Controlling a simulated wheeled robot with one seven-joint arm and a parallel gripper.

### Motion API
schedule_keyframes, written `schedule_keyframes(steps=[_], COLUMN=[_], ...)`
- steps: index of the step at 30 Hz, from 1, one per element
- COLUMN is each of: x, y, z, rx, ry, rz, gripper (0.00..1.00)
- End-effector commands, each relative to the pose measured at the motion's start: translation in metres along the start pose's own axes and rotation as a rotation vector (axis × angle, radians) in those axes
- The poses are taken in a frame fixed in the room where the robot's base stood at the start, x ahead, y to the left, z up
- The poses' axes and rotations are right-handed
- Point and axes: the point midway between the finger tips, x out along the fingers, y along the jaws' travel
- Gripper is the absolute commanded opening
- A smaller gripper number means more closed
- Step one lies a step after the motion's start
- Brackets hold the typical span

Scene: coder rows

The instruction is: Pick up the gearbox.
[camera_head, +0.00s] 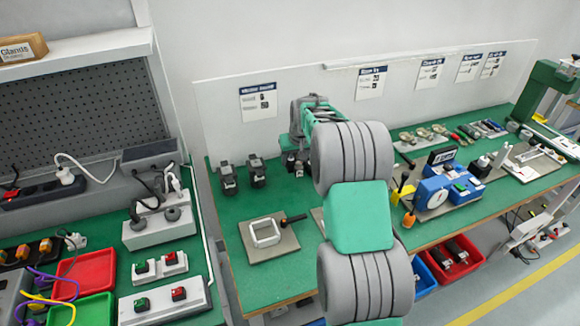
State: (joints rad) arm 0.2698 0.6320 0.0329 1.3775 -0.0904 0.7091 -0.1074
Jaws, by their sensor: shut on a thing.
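My green and grey arm reaches over the green bench from the front. My gripper (295,150) is at the back of the bench, pointing down, and largely hidden behind my own arm. It is shut on a small dark and grey gearbox (298,168), of which only the lower part shows. I cannot tell whether it touches the bench. Two similar dark grey units, a left one (228,179) and a right one (257,171), stand upright in a row to the left of my gripper.
A plate with a white square frame (266,232) lies at the front left of the bench. A blue device (447,190) stands to the right of my arm. A second bench with red and green trays (84,274) is at left.

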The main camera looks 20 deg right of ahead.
Motion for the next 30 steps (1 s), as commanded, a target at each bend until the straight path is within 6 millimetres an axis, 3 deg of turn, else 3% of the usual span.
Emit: schedule_keyframes(steps=[2,12,18,24,30], x=[-0.023,-0.075,-0.091,-0.108,-0.118], y=[0.004,0.016,0.02,0.018,0.03], z=[0.005,0.058,0.069,0.056,0.083], rx=[0.001,0.0,0.001,0.0,-0.011], ry=[0.007,0.004,0.003,0.003,0.005], rz=[0.002,0.001,0.001,0.001,-0.004], gripper=[0.09,0.09,0.09,0.09,0.09])
